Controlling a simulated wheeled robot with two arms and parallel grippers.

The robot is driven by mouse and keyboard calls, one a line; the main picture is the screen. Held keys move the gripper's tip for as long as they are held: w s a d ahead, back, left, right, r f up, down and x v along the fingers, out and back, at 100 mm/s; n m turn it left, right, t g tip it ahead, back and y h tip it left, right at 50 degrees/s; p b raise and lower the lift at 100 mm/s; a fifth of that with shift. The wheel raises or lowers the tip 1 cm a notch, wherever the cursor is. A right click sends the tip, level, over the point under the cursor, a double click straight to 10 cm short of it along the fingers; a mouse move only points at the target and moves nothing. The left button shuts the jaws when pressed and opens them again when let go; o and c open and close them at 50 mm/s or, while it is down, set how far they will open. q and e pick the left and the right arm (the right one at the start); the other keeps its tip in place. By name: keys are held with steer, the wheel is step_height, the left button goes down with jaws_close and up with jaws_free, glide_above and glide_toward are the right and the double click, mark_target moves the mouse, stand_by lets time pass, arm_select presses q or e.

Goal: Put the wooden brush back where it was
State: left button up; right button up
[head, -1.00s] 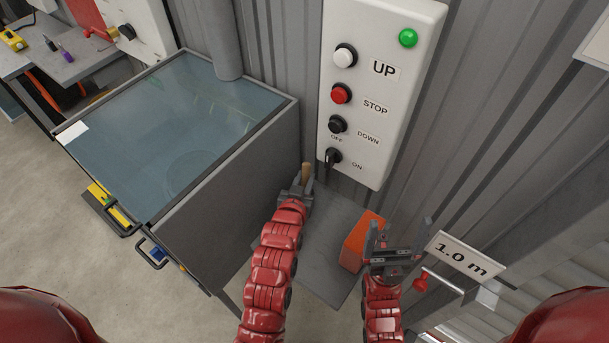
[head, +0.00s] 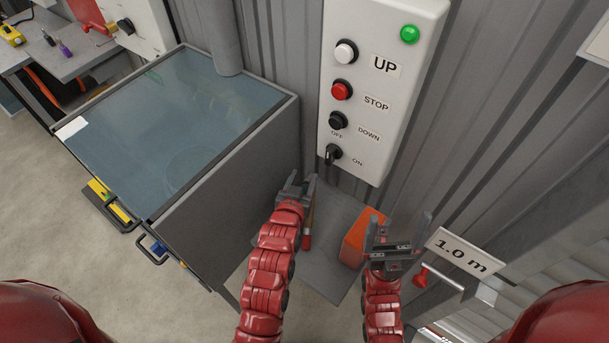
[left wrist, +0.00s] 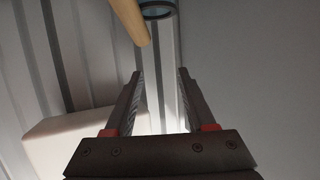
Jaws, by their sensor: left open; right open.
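The wooden brush (head: 308,222) shows as a thin brown handle with a red end, just right of my left gripper (head: 297,183) and below its fingertips in the head view. In the left wrist view a tan wooden rod (left wrist: 131,20), likely its handle, lies beyond the fingertips, outside the jaws. My left gripper, also in the left wrist view (left wrist: 158,85), is open with nothing between its fingers. What supports the brush is hidden. My right gripper (head: 397,228) is open and empty beside an orange block (head: 361,238).
A grey shelf (head: 328,273) lies under the grippers. A glass-topped cabinet (head: 190,125) stands left. A control box (head: 381,85) with buttons hangs on the corrugated wall. A dark ring (left wrist: 158,9) is near the rod. A red-handled lever (head: 440,278) is right of my right gripper.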

arm_select(q)
steer(key=p+v, duration=0.1)
steer(key=v, duration=0.9)
steer(key=shift+p, duration=0.4)
steer(key=shift+a, duration=0.1)
